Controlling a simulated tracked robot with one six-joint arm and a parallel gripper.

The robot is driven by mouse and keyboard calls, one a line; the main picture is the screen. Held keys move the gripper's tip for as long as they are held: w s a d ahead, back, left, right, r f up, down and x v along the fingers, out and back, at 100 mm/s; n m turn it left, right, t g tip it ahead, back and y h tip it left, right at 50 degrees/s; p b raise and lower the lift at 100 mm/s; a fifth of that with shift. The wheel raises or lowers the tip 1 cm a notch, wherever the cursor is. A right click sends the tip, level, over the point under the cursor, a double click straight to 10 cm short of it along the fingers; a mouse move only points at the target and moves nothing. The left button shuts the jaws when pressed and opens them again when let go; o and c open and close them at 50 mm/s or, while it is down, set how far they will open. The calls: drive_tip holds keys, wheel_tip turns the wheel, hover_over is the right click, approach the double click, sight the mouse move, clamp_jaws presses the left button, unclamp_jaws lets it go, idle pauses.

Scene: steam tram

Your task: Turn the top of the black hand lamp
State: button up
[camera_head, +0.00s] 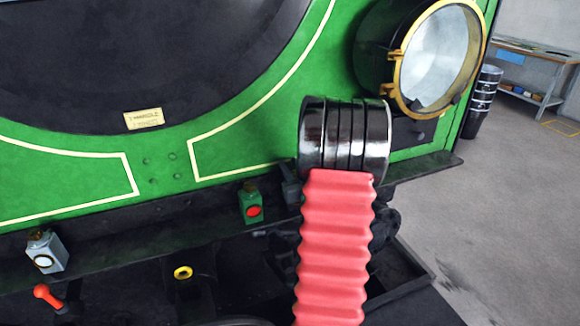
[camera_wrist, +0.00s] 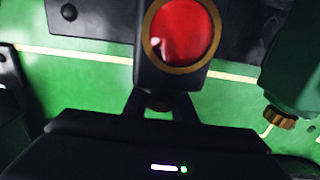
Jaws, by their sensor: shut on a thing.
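The black hand lamp (camera_wrist: 150,72) shows in the wrist view with a red lens (camera_wrist: 183,36) in a brass ring. It appears upside down there, its top towards my gripper. My gripper (camera_wrist: 160,104) is shut on the lamp's brass-coloured top (camera_wrist: 158,101), with one dark finger on each side. In the head view my red-sleeved arm covers most of this spot. A dark shape shows just left of the arm; I cannot tell whether it is lamp or gripper.
A green lamp (camera_head: 250,205) with a red lens stands to the left on the ledge; its brass top (camera_wrist: 281,117) shows in the wrist view. A grey lamp (camera_head: 46,252) with a white lens stands further left. A large brass-rimmed headlamp (camera_head: 437,60) is at upper right.

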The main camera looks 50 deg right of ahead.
drive_tip(key=shift+d+m+h, duration=0.3)
drive_tip(key=shift+h, duration=0.1)
drive_tip(key=shift+c, duration=0.2)
drive_tip(key=shift+d+m+g+h, duration=0.1)
drive_tip(key=shift+m+g+h, duration=0.2)
drive_tip(key=shift+g+h, duration=0.15)
drive_tip(key=shift+s+d+m+g+h, duration=0.25)
drive_tip(key=shift+s+m+g+h, duration=0.2)
drive_tip(key=shift+m+g+h, duration=1.15)
drive_tip(key=shift+s+d+m+g+h, duration=0.35)
drive_tip(key=shift+m+g+h, duration=0.35)
drive_tip(key=shift+m+g, duration=1)
drive_tip(key=shift+s+d+m+g+h, duration=0.2)
drive_tip(key=shift+s+m+g+h, duration=0.3)
drive_tip(key=shift+m+g+h, duration=1.25)
drive_tip(key=shift+s+n+g+y, duration=0.1)
drive_tip(key=shift+n+g+y, duration=0.55)
drive_tip(key=shift+g, duration=0.15)
drive_tip(key=o, duration=1.1)
drive_tip(key=shift+a, duration=0.15)
